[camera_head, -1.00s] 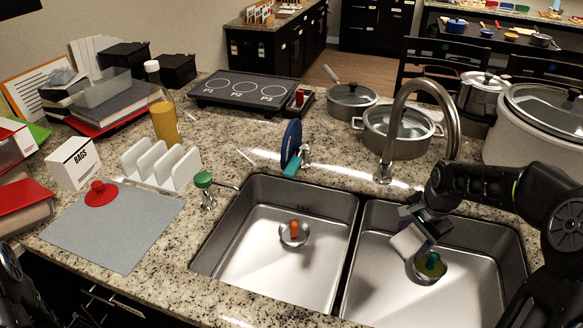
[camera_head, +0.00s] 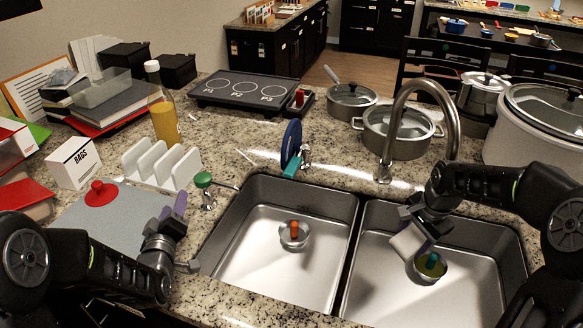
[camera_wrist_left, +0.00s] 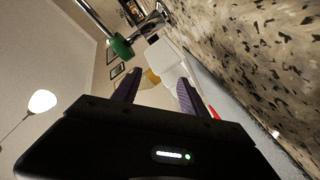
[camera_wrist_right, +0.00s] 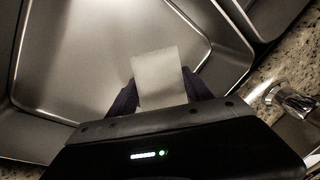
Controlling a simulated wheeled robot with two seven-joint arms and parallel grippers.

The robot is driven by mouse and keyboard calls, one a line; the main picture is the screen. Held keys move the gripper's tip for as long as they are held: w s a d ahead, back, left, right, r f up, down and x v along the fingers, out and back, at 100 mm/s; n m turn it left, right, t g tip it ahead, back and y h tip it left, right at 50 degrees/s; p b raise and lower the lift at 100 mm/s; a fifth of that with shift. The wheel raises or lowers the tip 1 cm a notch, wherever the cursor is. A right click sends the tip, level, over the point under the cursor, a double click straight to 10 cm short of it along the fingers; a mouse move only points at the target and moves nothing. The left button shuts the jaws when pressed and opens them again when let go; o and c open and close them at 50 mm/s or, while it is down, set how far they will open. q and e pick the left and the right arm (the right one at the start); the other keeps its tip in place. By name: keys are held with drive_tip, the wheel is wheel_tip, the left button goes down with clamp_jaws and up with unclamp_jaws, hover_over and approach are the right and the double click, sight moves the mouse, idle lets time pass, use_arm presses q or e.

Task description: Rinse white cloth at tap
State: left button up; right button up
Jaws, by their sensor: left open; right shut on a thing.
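My right gripper (camera_head: 424,224) is shut on the white cloth (camera_head: 408,242), holding it above the right sink basin (camera_head: 385,293). The cloth also shows between the fingers in the right wrist view (camera_wrist_right: 158,76). The tap (camera_head: 450,112) arches up behind the sink, its spout end above the rear rim; no water is visible. The cloth is below and right of the spout end, apart from it. My left gripper (camera_head: 172,215) is open and empty above the counter, left of the sink. A green-knobbed lever (camera_head: 203,180) stands beyond it; its knob (camera_wrist_left: 121,46) shows in the left wrist view.
A blue disc with a teal part (camera_head: 291,150) stands behind the left basin. Drain pieces sit in the left basin (camera_head: 294,235) and right basin (camera_head: 430,266). Pots (camera_head: 396,135) stand behind the tap.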

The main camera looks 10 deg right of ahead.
use_arm(q)
drive_tip(key=s+d+m+g+h, duration=0.15)
drive_tip(key=d+m+h, duration=0.4)
drive_tip(key=d, duration=1.05)
drive_tip(key=m+h, duration=0.2)
drive_tip(key=m, duration=0.6)
approach(292, 167)
drive_tip(key=shift+s+a+f+t, duration=0.1)
drive_tip(key=shift+s+a+t, duration=0.1)
drive_tip(key=shift+s, duration=0.2)
drive_tip(key=shift+s+a+f+t, duration=0.1)
drive_tip(key=shift+s+a+f, duration=0.1)
drive_tip(key=shift+s, duration=0.25)
drive_tip(key=x, duration=1.2)
drive_tip(key=shift+c, duration=0.3)
clamp_jaws()
